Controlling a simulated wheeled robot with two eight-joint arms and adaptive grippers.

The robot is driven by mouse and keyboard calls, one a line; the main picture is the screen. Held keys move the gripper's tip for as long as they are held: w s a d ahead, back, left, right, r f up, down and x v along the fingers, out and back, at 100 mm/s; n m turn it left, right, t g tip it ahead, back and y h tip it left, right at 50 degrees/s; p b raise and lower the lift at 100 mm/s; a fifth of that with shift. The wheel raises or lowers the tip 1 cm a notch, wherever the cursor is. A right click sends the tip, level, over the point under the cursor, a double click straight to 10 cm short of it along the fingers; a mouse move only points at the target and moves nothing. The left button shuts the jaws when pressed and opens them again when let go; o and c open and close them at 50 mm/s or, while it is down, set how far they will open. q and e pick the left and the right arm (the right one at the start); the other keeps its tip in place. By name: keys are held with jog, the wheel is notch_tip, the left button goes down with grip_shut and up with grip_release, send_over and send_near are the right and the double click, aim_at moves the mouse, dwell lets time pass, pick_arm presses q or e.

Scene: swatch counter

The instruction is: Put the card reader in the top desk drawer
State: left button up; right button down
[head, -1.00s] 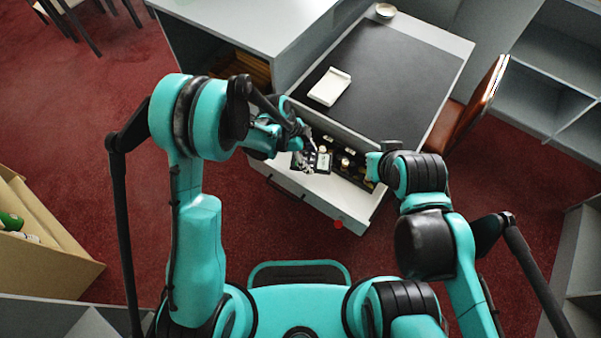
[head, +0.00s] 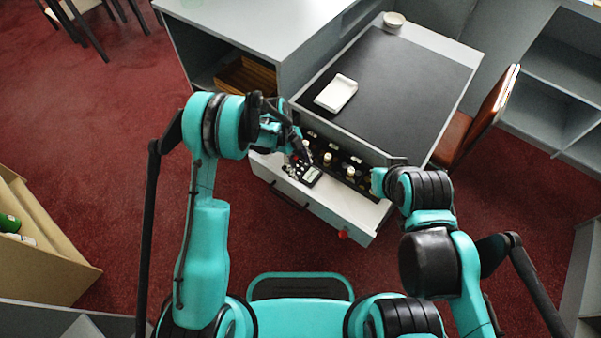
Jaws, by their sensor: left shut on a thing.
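The card reader (head: 311,175), a small dark device with a pale screen, is in my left gripper (head: 302,158) in the head view. The gripper is shut on it and holds it tilted, over the front left part of the open top drawer (head: 362,203). I cannot tell whether the reader touches the drawer. My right gripper (head: 376,181) is at the right end of the drawer; its fingers are mostly hidden by my arm, so its opening is unclear.
The drawer holds a dark insert with several light-topped items (head: 327,158). A brown chair (head: 470,125) stands right. Red carpet lies clear in front.

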aim_at(298, 167)
pick_arm(q)
notch_tip(298, 167, down, 4)
jog(key=shift+b, duration=0.8)
jog(key=shift+r, duration=0.1)
jog(key=o, duration=1.1)
jog(key=shift+o, duration=0.2)
